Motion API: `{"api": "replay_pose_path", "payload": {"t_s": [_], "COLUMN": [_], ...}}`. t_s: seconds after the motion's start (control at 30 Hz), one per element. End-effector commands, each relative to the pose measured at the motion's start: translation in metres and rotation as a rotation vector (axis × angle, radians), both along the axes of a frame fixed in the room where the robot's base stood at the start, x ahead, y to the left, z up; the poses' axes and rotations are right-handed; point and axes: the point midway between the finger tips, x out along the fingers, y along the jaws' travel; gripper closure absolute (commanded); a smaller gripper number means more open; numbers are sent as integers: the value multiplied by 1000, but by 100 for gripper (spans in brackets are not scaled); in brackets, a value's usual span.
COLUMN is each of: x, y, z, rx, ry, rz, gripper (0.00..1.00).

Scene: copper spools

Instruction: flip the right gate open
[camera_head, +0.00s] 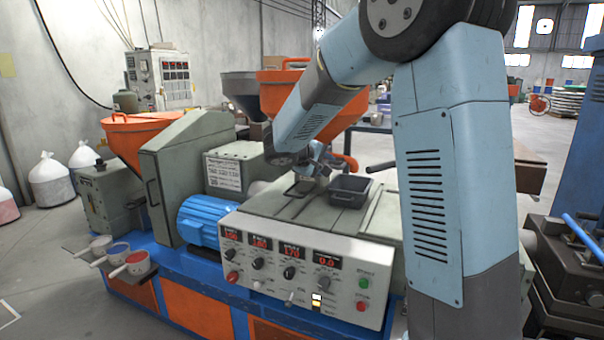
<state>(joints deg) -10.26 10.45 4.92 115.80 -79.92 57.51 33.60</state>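My arm comes down from the upper right, and my gripper (318,168) is above the green machine top (285,215), behind a small dark grey bin (350,188). The gripper is small and partly hidden by my wrist, so I cannot tell whether its fingers are open or shut. A dark handle-like frame (299,189) lies on the machine top just left of the bin, a little below my gripper. I cannot make out for certain which part is the right gate. My arm hides part of the machine's right side.
A control panel (300,268) with red displays and knobs faces front. A blue motor (206,218) and orange hoppers (146,128) stand to the left and behind. Small cups of pellets (118,255) sit at the lower left. Dark equipment (570,265) stands at the right.

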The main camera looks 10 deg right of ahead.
Motion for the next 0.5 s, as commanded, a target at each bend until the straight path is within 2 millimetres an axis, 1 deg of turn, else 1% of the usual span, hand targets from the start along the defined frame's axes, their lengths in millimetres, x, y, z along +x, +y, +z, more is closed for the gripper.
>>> {"api": "replay_pose_path", "payload": {"t_s": [0.03,0.2,0.33,0.4,0.5], "x": [19,75,108,121,133], "y": [9,42,67,78,90], "z": [-10,-36,-56,-64,-73], "rx": [-33,-137,-193,-215,-235], "ry": [-4,-42,-70,-83,-96], "rz": [30,143,222,257,292], "gripper": [62,62,62,62,62]}}
